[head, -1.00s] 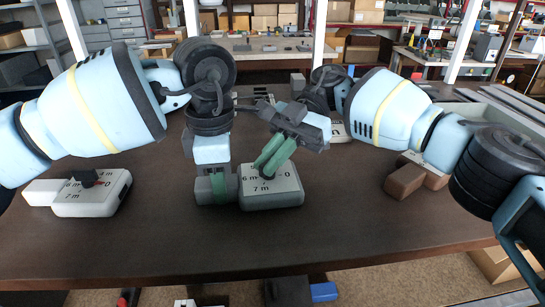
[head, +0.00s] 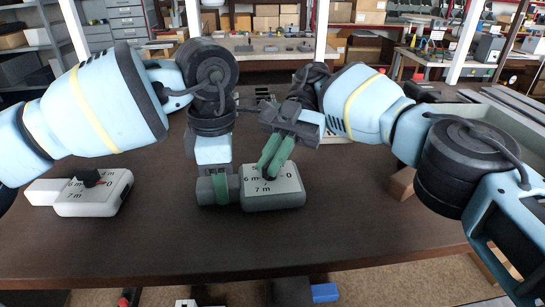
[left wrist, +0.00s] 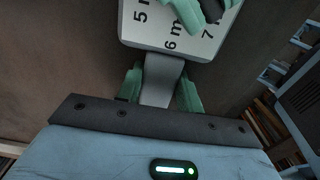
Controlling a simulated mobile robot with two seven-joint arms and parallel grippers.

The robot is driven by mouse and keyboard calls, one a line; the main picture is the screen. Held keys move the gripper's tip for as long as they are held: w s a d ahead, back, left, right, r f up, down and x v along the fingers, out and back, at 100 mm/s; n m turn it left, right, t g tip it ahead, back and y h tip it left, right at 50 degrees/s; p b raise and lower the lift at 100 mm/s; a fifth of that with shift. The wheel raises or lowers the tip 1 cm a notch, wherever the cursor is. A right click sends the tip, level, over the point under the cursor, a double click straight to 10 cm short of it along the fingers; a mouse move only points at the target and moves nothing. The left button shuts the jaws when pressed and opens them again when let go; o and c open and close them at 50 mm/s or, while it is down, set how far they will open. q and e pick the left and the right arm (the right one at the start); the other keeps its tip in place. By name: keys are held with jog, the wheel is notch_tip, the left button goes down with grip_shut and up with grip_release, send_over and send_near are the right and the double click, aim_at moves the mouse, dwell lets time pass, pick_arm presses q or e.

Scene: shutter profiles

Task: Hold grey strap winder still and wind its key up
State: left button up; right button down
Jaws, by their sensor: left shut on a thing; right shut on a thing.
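The grey strap winder (head: 286,202) stands on the table in the middle of the head view, with a white dial face marked in metres. In the left wrist view its dial (left wrist: 150,28) is at the top. My left gripper (head: 220,188) is shut on the grey block (left wrist: 160,80) that sticks out from the winder's left side. My right gripper (head: 272,165) is shut on the winder's key, its green fingers tilted over the dial. The key itself is mostly hidden by the fingers in both views.
A white winder (head: 92,198) with a dark key lies on the left of the table. Another winder's pale edge (head: 338,136) shows behind my right gripper. The front of the table (head: 250,248) is clear.

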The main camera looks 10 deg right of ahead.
jog(key=c, duration=1.5)
grip_release()
jog(key=shift+f+m+y, duration=0.1)
jog(key=shift+m+y, duration=0.3)
jog(key=shift+y, duration=0.1)
jog(key=shift+s+d+m+t+y, duration=0.1)
jog(key=shift+d+m+t+y, duration=0.05)
jog(key=shift+m+t+y, duration=1.45)
jog(key=m+t, duration=0.2)
jog(key=m+t+y, duration=0.1)
jog(key=m+t, duration=0.2)
jog(key=shift+s+y, duration=0.2)
jog(key=shift+y, duration=0.1)
jog(key=shift+w+d+r+m+t+h, duration=0.35)
jog(key=shift+w+d+r+t, duration=1.5)
jog(key=shift+d, duration=2.65)
jog(key=shift+w+d+r+m+t+h, duration=0.25)
jog(key=shift+w+d+r+t+h, duration=0.35)
jog(key=shift+w+d+t, duration=3.1)
jog(key=shift+w+d+r+m+t+h, duration=0.3)
jog(key=shift+w+d+r+t, duration=1.3)
jog(key=shift+d, duration=3.7)
